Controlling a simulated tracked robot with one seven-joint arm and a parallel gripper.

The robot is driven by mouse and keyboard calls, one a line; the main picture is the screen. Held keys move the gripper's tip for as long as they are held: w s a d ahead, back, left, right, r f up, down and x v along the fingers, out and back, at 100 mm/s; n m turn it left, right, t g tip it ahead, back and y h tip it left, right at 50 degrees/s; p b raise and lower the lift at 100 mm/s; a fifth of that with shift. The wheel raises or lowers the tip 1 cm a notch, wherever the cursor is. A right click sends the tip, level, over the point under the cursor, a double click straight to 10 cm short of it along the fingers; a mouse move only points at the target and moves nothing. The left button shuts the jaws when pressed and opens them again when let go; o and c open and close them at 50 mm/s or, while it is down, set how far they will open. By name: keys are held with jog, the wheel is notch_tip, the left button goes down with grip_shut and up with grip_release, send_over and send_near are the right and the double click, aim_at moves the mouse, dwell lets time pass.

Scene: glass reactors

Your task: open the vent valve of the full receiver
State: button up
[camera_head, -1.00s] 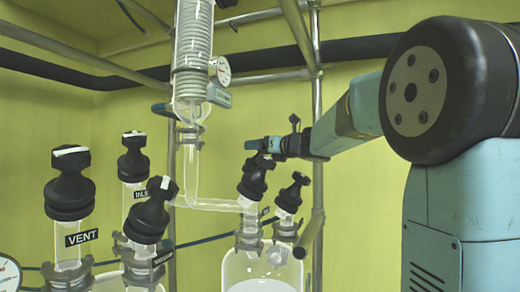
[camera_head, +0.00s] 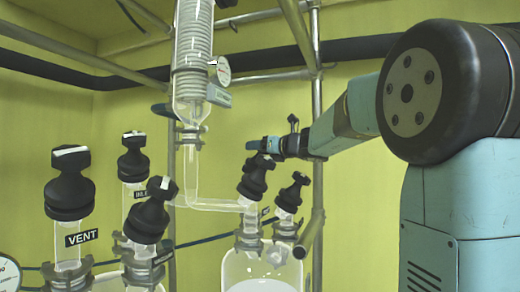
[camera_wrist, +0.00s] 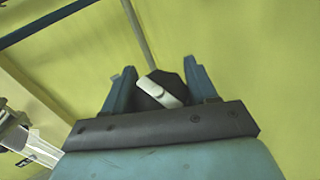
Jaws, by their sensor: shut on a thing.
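My gripper (camera_head: 262,146) is shut on the black knob of a valve (camera_head: 254,178) at the top of a glass vessel (camera_head: 232,262). In the wrist view my gripper's fingers (camera_wrist: 161,78) stand on both sides of the black knob (camera_wrist: 152,101), whose white bar (camera_wrist: 160,90) lies slanted between them. A second, smaller black valve (camera_head: 293,192) stands right beside the held one. Pale liquid (camera_head: 262,286) shows low in the vessel, at the picture's bottom edge. The small label between these two valves is too small to read.
At left stand several black-capped valves; one (camera_head: 69,186) has a VENT label (camera_head: 82,237). A glass column (camera_head: 193,50) with a coil leads down through a tube (camera_head: 215,204) to the vessel. Metal pipes (camera_head: 318,180) stand close to my arm.

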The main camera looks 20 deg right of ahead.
jog(key=shift+n+g+y, duration=0.3)
jog(key=shift+n+y, duration=0.1)
jog(key=shift+n, duration=0.1)
jog(key=n+g+y, duration=0.1)
jog(key=n, duration=0.1)
jog(key=n+g+y, duration=0.1)
jog(key=n+y, duration=0.1)
jog(key=shift+s+a+g, duration=0.1)
jog(key=shift+g, duration=0.2)
jog(key=shift+s+a+n+g+y, duration=0.15)
jog(key=shift+n+g+y, duration=0.6)
jog(key=shift+n+g, duration=0.4)
jog(key=shift+s+a+n+g+y, duration=0.1)
jog(key=shift+n+g+y, duration=0.7)
jog(key=shift+n, duration=0.65)
jog(key=o, duration=1)
jog(key=shift+c, duration=0.2)
jog(key=shift+d, duration=0.1)
